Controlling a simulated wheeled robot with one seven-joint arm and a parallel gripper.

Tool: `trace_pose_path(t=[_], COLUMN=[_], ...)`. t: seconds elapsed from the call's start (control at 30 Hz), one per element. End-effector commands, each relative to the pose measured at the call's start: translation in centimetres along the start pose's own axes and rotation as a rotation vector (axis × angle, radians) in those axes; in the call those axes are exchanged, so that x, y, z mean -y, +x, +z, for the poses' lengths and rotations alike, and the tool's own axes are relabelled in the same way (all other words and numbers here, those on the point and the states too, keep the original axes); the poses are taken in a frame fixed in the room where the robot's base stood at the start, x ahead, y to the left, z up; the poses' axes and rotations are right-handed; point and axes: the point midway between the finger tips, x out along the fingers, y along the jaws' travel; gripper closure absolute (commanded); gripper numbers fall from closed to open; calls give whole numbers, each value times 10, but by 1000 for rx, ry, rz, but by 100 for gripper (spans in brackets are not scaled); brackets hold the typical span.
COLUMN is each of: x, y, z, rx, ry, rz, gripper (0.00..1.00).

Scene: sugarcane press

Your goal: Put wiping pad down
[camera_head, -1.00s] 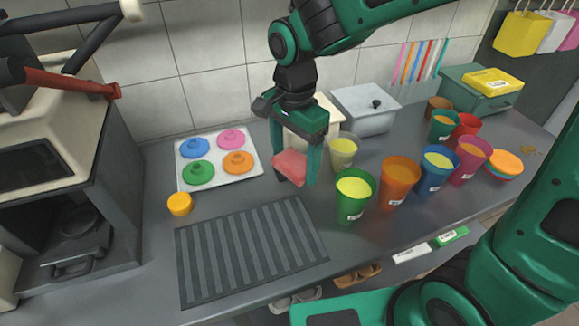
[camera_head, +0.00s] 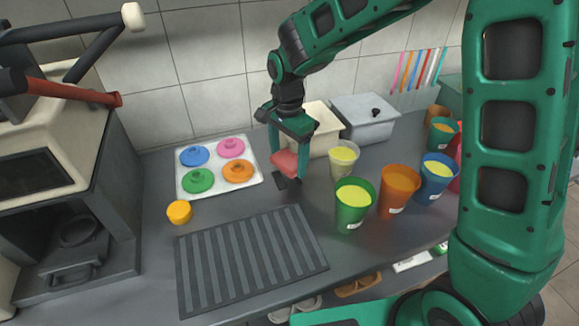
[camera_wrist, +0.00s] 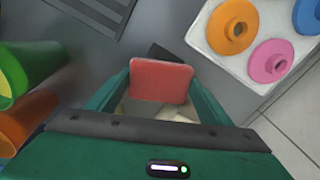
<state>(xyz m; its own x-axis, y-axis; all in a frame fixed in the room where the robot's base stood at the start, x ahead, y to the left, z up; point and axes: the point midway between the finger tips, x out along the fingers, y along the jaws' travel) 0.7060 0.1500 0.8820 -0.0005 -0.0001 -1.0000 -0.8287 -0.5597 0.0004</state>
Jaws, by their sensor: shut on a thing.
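The wiping pad is a pinkish-red block (camera_head: 284,163), held between the fingers of my gripper (camera_head: 289,166). In the wrist view the red pad (camera_wrist: 160,81) sits between the two green fingers (camera_wrist: 163,95). My gripper is shut on it and points down over the grey counter, right of the tray of lids. The pad appears slightly above the counter; whether it touches is unclear. A small dark flat piece (camera_head: 280,181) lies on the counter just below the pad, partly hidden by it in the wrist view.
A lid tray (camera_head: 250,186) is to the left and a ridged dark mat (camera_head: 250,262) in front. My arm hides the right side.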

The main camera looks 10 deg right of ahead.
Motion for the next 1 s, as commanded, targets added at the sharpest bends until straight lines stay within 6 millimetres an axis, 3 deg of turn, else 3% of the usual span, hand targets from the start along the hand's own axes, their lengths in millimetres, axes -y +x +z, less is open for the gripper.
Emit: trace_pose_path(t=[0.3,0.67,0.7,0.77,1.0], x=[-1,-1,-1,-1,-1], y=[37,40,40,40,40], z=[1,0,0,-1,-1], rx=[1,1,1,1,1], ry=[-1,1,1,1,2], rz=[2,1,1,1,1], gripper=[48,48,22,8,8])
